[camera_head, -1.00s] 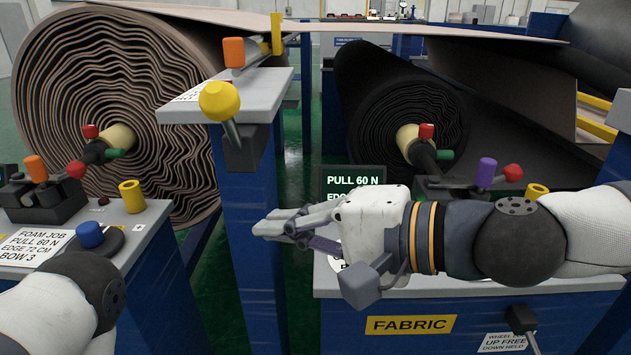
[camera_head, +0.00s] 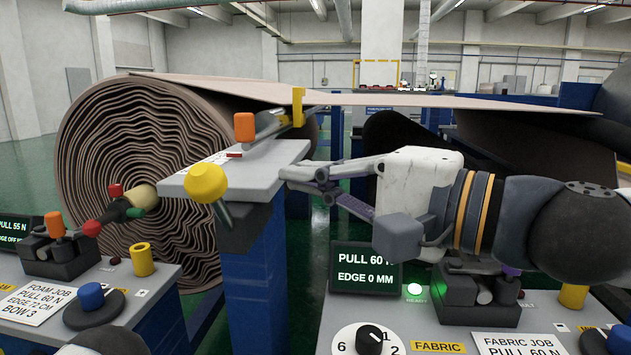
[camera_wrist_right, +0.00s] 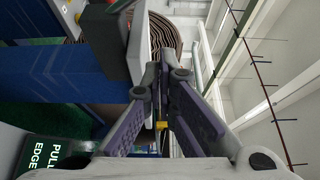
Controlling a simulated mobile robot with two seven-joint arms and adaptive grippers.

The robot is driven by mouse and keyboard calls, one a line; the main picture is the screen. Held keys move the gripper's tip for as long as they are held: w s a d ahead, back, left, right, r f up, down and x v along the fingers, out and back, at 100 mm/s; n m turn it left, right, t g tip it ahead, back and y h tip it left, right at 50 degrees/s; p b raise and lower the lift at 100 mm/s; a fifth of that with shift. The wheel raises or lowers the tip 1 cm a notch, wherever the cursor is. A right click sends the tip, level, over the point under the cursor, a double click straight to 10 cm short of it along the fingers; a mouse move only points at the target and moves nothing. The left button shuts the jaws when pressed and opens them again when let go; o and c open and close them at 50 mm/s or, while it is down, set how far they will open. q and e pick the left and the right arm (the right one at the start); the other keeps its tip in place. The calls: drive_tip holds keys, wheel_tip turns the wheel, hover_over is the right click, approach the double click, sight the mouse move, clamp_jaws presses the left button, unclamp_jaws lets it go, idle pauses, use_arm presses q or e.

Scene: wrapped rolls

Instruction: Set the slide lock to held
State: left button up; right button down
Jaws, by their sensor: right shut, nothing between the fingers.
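No legible label names a slide lock, so I cannot tell for sure which part it is. In the right wrist view the gripper fingers (camera_wrist_right: 163,85) point toward the grey plate edge (camera_wrist_right: 138,45). My left gripper is out of view.
A brown foam roll (camera_head: 140,165) stands behind the left console (camera_head: 160,285). The fabric console at right has a display (camera_head: 366,268) reading PULL 60 N, EDGE 0 MM, and a white dial (camera_head: 345,338). A brown sheet (camera_head: 400,98) spans overhead behind the post.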

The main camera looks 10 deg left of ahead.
sight(218, 205)
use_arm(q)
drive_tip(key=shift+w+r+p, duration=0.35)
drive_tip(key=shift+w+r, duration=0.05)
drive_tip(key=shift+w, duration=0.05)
use_arm(e)
drive_tip(key=a, duration=0.3)
drive_tip(key=s+a, duration=0.1)
drive_tip(key=a, duration=0.2)
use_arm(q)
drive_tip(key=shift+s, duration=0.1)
